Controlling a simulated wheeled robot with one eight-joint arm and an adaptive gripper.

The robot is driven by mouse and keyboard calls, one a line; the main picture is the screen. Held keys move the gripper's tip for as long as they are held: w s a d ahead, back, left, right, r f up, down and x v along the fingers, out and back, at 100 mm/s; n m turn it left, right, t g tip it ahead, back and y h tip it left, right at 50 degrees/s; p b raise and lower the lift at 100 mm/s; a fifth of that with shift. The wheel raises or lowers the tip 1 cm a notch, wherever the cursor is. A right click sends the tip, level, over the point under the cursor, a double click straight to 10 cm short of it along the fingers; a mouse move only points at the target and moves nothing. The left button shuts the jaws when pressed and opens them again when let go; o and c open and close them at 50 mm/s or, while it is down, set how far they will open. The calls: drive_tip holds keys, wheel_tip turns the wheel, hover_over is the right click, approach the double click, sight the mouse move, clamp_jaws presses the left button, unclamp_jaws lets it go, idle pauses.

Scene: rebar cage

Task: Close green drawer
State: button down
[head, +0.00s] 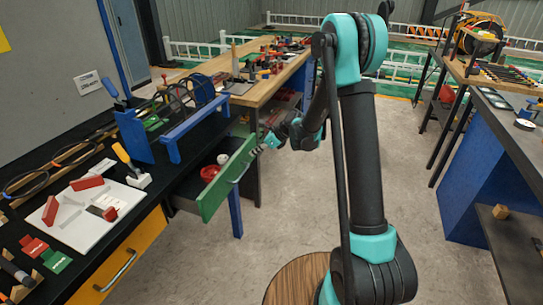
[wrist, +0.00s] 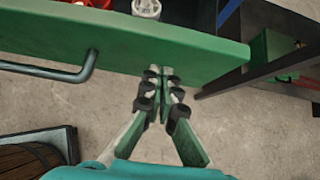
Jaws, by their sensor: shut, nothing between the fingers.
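The green drawer (head: 228,178) stands pulled open beneath the workbench on the left, and its inside shows with a red item (head: 209,173) and a white item in it. Its green front panel (wrist: 205,52) crosses the top of the wrist view, with a dark bar handle (wrist: 50,73) on its left part. My gripper (head: 262,147) is shut and empty. It is at the far end of the drawer front, on the outer side. In the wrist view my fingertips (wrist: 161,74) overlap the panel's edge, right of the handle. I cannot tell if they touch it.
A yellow drawer (head: 125,262) is in the near bench at lower left. A wooden workbench (head: 240,90) stands behind. Grey floor (head: 300,215) is clear right of the drawer.

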drive_tip(key=w+a, duration=0.1)
drive_tip(key=a, duration=0.2)
drive_tip(key=w+a, duration=0.1)
drive_tip(key=a, duration=0.3)
drive_tip(key=w+a, duration=0.2)
drive_tip(key=a, duration=0.2)
drive_tip(key=shift+a, duration=0.1)
drive_tip(key=shift+w+a, duration=0.25)
drive_tip(key=shift+a, duration=0.3)
drive_tip(key=shift+r, duration=0.1)
